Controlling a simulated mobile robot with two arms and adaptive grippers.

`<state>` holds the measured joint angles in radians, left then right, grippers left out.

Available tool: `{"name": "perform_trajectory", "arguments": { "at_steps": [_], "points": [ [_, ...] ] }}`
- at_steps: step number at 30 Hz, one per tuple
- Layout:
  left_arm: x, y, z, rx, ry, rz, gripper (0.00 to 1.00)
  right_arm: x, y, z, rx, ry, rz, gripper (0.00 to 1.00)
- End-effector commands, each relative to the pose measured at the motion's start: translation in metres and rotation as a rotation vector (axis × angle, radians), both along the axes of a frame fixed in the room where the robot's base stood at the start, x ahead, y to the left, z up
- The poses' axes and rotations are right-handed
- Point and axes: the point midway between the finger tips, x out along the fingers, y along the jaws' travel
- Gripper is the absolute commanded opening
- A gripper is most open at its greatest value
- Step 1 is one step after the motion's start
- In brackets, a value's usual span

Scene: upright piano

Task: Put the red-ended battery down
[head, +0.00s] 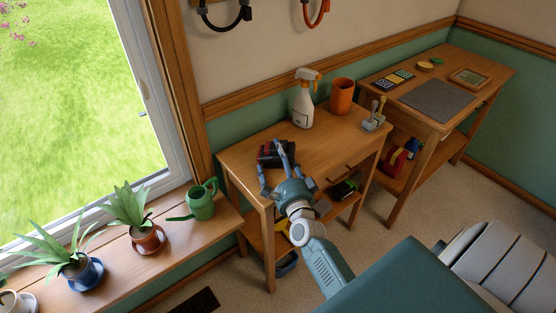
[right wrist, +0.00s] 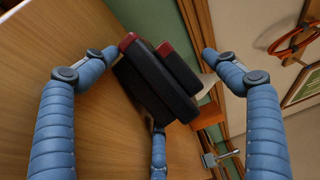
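A black battery block with a red end (right wrist: 155,85) is among the fingers of my right gripper in the right wrist view. A second black, red-ended part (right wrist: 180,70) lies close against it; I cannot tell whether they are one piece. In the wrist view a gap shows between the block and the right finger. My left gripper is out of view.
A white spray bottle (head: 303,105), an orange cup (head: 342,96) and a small metal clamp-like tool (head: 374,116) stand along the table's back and right. The table's middle is clear. A green watering can (head: 201,201) and potted plants stand on the left windowsill.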

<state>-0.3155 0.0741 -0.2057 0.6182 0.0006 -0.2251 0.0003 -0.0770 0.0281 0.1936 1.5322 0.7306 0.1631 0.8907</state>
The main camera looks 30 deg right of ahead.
Motion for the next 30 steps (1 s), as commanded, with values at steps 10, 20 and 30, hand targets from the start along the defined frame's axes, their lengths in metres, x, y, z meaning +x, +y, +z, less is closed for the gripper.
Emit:
{"name": "perform_trajectory", "arguments": {
  "at_steps": [10,20,30],
  "points": [
    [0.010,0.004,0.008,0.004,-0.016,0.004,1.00,-0.004,0.000,-0.003,0.012,0.021,-0.001,0.95],
    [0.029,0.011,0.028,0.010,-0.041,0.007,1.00,-0.063,0.018,0.003,0.007,0.020,0.000,0.95],
    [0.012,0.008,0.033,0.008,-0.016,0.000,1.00,-0.112,0.034,0.005,0.004,0.011,0.001,0.95]
  ]
}}
